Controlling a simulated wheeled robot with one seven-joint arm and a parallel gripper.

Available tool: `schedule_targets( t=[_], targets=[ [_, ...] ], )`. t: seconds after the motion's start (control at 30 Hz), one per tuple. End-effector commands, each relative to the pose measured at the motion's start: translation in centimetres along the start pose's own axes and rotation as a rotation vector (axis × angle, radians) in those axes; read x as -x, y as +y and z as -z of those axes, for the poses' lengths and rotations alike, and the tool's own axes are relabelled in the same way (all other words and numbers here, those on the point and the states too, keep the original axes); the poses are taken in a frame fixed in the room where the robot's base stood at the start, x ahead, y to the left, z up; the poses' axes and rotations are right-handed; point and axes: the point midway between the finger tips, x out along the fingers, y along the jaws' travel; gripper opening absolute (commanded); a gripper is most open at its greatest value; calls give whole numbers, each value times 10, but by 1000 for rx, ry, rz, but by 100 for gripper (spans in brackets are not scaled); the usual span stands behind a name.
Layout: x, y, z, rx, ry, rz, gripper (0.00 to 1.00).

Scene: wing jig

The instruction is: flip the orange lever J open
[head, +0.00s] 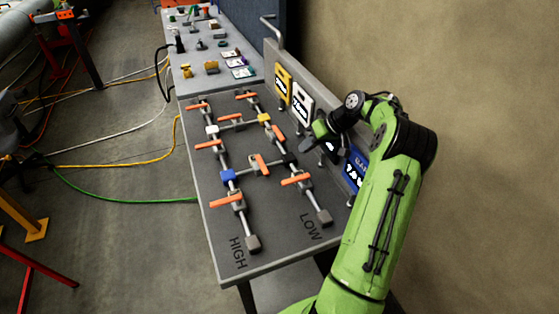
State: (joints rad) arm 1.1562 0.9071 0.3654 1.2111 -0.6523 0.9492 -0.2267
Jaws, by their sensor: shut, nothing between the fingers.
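Several orange levers sit on a pipe rig on the grey bench. They include a far-left lever (197,106), a far-right lever (247,95), a middle-left lever (208,144), a middle-right lever (280,131), a centre lever (258,164), a near-right lever (297,179) and a near-left lever (227,200). I cannot read any letter marking lever J. My gripper (316,140) is shut and empty, to the right of the middle-right lever, near the back panel. It appears apart from the levers; its fingertips are small and dark.
The grey bench (275,238) carries HIGH and LOW markings at its near end. An upright panel (320,121) with yellow, white and blue signs runs along its right side. A second bench (188,83) with small parts stands beyond. Cables cross the floor at left.

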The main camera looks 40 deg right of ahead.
Motion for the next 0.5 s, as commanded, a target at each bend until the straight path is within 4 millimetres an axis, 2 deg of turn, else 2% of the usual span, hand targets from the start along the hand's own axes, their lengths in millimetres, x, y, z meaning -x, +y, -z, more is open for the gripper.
schedule_targets(
  t=[0.17,0.5],
  targets=[
    [-28,-1,-1,1,-4,3,0],
    [-103,-1,-1,0,-5,2,0]
  ],
)
